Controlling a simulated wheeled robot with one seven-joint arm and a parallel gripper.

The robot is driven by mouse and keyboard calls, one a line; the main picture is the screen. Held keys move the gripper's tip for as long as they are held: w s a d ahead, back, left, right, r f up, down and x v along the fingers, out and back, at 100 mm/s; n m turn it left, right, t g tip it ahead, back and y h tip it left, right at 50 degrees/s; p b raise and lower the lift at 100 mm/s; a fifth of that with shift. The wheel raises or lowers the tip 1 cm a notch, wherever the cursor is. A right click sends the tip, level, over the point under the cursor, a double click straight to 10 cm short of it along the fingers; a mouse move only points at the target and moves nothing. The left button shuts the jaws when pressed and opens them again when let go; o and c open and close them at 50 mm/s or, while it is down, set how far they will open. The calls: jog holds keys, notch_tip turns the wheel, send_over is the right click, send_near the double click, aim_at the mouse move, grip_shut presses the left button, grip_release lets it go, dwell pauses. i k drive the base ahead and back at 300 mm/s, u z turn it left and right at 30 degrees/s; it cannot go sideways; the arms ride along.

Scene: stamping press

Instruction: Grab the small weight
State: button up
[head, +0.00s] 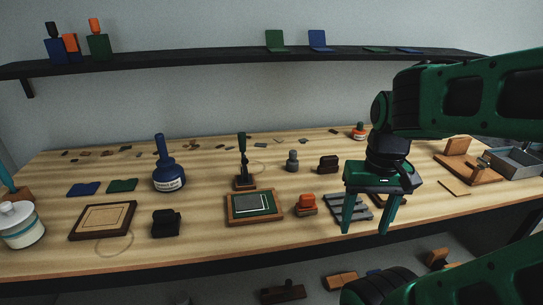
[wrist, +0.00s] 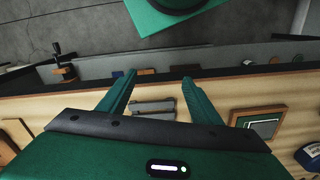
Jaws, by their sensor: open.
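A small grey weight (head: 292,160) with a knob top stands upright on the wooden workbench (head: 210,215), near the middle in the head view. My gripper (head: 365,229) is to the right of the weight and nearer the front edge, over a grey slotted tray (head: 336,204). Its two green fingers are apart with nothing between them. I cannot make out the weight in the wrist view.
A dark block (head: 328,164) stands right of the weight, and an orange-topped stamp (head: 306,203) stands in front. A dark lever press (head: 243,168) and a blue bottle (head: 168,176) are to the left. A grey bin (head: 515,163) is at far right.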

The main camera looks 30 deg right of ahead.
aim_at(293, 164)
jog(key=k, duration=1.3)
jog(key=z, duration=0.5)
jog(key=i, duration=1.55)
jog(key=z, duration=0.1)
